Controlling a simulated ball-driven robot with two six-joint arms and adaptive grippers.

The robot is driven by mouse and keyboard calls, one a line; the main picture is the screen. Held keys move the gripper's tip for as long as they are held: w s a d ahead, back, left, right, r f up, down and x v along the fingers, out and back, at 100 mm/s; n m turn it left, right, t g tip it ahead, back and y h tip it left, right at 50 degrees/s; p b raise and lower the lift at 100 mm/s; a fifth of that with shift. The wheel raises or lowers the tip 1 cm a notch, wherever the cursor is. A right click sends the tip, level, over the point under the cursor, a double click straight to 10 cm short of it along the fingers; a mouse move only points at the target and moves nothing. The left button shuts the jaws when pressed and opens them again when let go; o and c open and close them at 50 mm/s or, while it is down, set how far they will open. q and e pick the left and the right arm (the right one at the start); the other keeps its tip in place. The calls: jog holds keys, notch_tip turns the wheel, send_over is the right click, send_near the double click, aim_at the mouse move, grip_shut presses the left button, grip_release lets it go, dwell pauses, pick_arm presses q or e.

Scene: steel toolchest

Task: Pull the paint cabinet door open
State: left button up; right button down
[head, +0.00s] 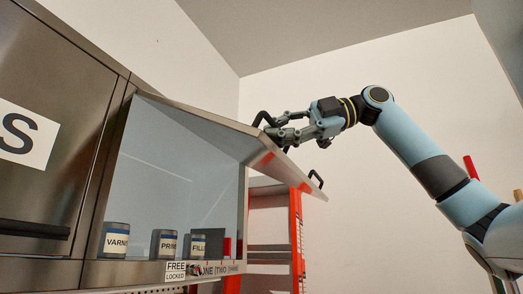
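The paint cabinet (104,184) stands at left with its steel door (200,118) swung out and up, so the inside shows. The door slants outward from the top of the opening toward the right. Two black handles stick out at its outer edge, one at the upper left (262,118) and one at the lower right (316,181). My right gripper (277,130) is at this edge between the handles, close to the upper left one. Its fingers overlap the door's edge in the picture; whether they grip anything is unclear. My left gripper is not in view.
Inside the cabinet stand cans labelled VARN (115,240), PRI (164,244) and FILL (199,246). A "FREE / LOCKED" label (175,271) is on the lower frame. A closed steel door (45,90) is at left. An orange ladder (297,240) stands behind, right of the cabinet.

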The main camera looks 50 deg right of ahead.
jog(key=shift+s+d+r+p, duration=0.1)
jog(key=shift+s+r+p, duration=0.2)
jog(key=shift+r, duration=0.55)
jog(key=shift+s+r, duration=0.1)
jog(key=shift+r, duration=0.1)
jog(key=c, duration=1.7)
grip_release()
jog(key=shift+s+d, duration=0.15)
jog(key=shift+o, duration=0.2)
jog(key=shift+s+d, duration=0.1)
jog(key=shift+s, duration=0.05)
jog(key=shift+r, duration=0.1)
